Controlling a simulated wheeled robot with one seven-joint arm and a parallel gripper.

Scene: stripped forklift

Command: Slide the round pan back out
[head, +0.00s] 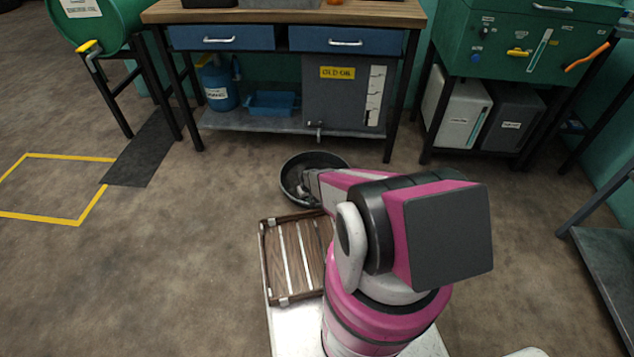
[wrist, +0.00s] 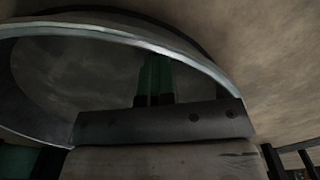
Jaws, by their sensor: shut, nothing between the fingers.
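The round pan (head: 325,162) is dark and shallow with a raised rim. In the head view it lies on the floor in front of the workbench, just before the tap of the old-oil tank. My gripper (head: 306,184) reaches down over the pan's near left part and partly hides it. In the wrist view the pan (wrist: 60,75) fills the upper left, its pale rim curving over the view. My gripper (wrist: 155,80) shows there with its fingers together and empty, inside the rim's outline. Whether the fingers touch the pan cannot be told.
The grey old-oil tank (head: 345,92) stands on the bench's lower shelf (head: 270,122), its tap (head: 318,130) at the front edge. A wooden slatted crate (head: 290,258) sits on my base. Bench legs stand left and right of the pan; floor to the left is open.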

